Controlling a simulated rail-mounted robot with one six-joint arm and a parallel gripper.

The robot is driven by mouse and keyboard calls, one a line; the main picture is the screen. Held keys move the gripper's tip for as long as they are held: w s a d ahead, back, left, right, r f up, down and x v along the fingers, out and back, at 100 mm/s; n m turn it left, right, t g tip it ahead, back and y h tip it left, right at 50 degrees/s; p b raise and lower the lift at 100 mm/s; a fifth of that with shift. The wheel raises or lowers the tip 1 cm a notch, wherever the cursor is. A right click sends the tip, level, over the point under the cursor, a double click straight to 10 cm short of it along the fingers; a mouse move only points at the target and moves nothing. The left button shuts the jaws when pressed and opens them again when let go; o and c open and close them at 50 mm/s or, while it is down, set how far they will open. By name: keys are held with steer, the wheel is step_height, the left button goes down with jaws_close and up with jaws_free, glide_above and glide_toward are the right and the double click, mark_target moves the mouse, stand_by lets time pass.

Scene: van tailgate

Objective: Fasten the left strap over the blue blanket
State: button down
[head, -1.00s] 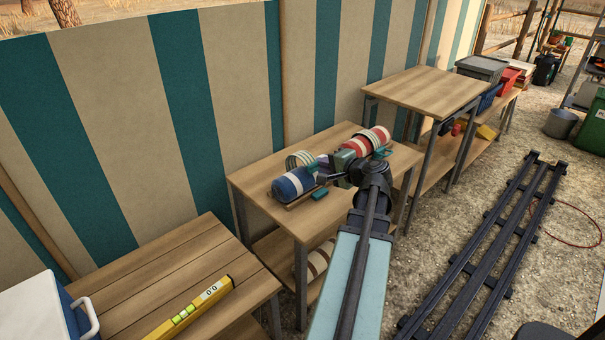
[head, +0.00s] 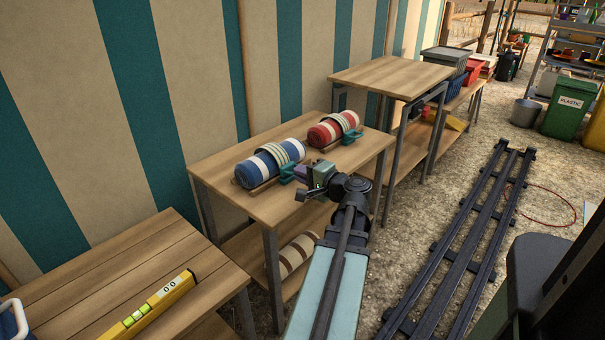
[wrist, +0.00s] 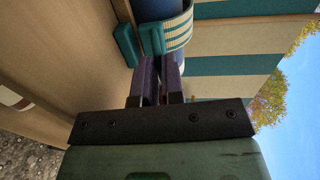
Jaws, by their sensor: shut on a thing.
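The blue blanket (head: 248,172), rolled with a white band, lies on the middle wooden table. The cream left strap (head: 274,154) passes over the roll and comes down its near side. In the wrist view the striped strap (wrist: 178,32) ends in a teal tab (wrist: 152,40), beside a second teal piece (wrist: 126,46) close to the table. My gripper (head: 297,173) is at the blanket's near right side. Its purple fingers (wrist: 157,68) are shut on the teal tab at the strap's end.
A red rolled blanket (head: 322,134) with its own cream strap and teal piece lies behind on the same table (head: 225,160). A striped roll (head: 298,256) lies on the lower shelf. A yellow level (head: 150,305) lies on the nearer table.

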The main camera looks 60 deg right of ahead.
steer(key=shift+w, duration=0.15)
steer(key=c, duration=1.4)
jaws_free()
steer(key=shift+w+f, duration=0.15)
steer(key=shift+o, duration=0.8)
steer(key=shift+s, duration=0.2)
steer(key=p+v, duration=0.1)
steer(key=v, duration=0.9)
steer(key=shift+s, duration=0.3)
